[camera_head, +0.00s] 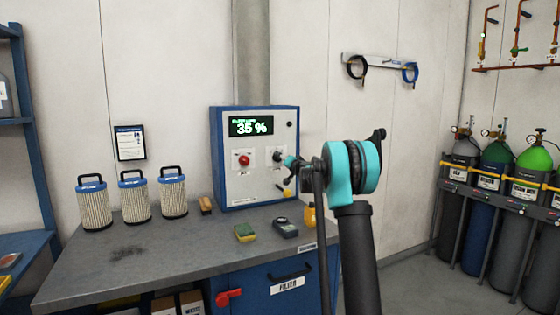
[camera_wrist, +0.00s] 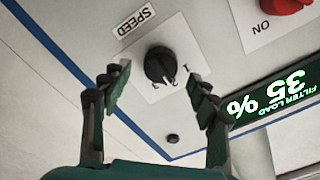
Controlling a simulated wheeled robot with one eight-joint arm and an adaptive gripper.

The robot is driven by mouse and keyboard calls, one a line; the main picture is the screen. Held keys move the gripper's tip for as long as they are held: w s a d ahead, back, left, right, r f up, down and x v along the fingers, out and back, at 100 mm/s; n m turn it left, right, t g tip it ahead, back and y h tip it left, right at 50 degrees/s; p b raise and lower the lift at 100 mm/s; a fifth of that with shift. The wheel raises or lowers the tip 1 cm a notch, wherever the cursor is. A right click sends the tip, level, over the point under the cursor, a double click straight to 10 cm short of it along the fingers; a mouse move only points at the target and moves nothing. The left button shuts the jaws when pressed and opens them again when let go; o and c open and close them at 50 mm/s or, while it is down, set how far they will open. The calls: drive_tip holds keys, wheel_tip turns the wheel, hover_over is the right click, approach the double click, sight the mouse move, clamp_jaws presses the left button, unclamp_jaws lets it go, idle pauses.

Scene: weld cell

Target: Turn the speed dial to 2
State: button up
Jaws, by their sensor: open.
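The speed dial (camera_wrist: 160,65) is a round black knob on a white plate, beside a label (camera_wrist: 135,23) reading SPEED. It sits on the front of the blue-edged control box (camera_head: 256,189). In the wrist view the picture is turned over; small marks stand by the dial, but I cannot read its setting for sure. My gripper (camera_wrist: 160,92) is open, one finger on each side of the dial, with gaps visible. In the head view, my gripper (camera_head: 291,163) is at the box front and partly hides the dial area. I cannot tell its exact distance from the panel.
A red knob (camera_head: 243,160) sits left of the dial, and a screen (camera_head: 251,126) above reads 35 %. The grey bench (camera_head: 160,252) carries several filters at left, a sponge (camera_head: 244,232), a dark meter (camera_head: 286,228) and a yellow bottle (camera_head: 309,216) near my arm.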

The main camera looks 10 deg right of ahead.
drive_tip(key=v, duration=0.9)
drive_tip(key=shift+s, duration=0.2)
